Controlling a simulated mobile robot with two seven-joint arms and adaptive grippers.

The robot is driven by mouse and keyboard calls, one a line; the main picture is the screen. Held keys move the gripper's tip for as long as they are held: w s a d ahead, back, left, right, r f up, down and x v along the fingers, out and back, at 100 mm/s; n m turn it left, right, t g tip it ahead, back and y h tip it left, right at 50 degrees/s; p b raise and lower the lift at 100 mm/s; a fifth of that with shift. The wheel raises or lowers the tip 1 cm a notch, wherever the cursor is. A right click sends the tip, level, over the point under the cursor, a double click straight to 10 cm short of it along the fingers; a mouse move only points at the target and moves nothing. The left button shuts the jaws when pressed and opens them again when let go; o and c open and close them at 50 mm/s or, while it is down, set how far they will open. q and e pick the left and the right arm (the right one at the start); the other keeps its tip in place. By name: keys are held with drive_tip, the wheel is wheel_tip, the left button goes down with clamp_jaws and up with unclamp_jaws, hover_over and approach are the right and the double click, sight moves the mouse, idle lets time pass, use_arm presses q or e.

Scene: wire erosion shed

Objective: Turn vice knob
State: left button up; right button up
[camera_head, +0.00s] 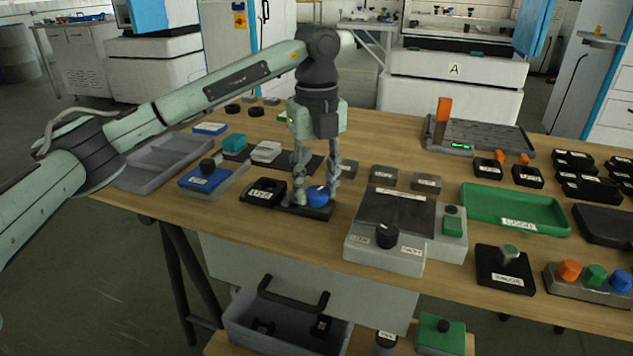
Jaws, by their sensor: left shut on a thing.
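A round blue knob (317,196) sits on a low black base (322,212) near the front edge of the wooden table, left of the middle. My left gripper (315,190) reaches down from above, with its fingers on either side of the blue knob, shut on it. The fingers hide part of the knob and base. I cannot tell from the labels whether this is the vice knob. My right gripper is not in view.
A black labelled block (264,192) stands close left of the base. A grey box with a black knob (387,236) is to the right. A green tray (514,208) lies further right. Several small blocks crowd the tabletop.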

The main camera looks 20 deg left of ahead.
sight(316, 191)
use_arm(q)
drive_tip(key=shift+n, duration=1.9)
drive_tip(key=o, duration=1.2)
drive_tip(key=shift+c, duration=0.2)
wheel_tip(316, 191, up, 12)
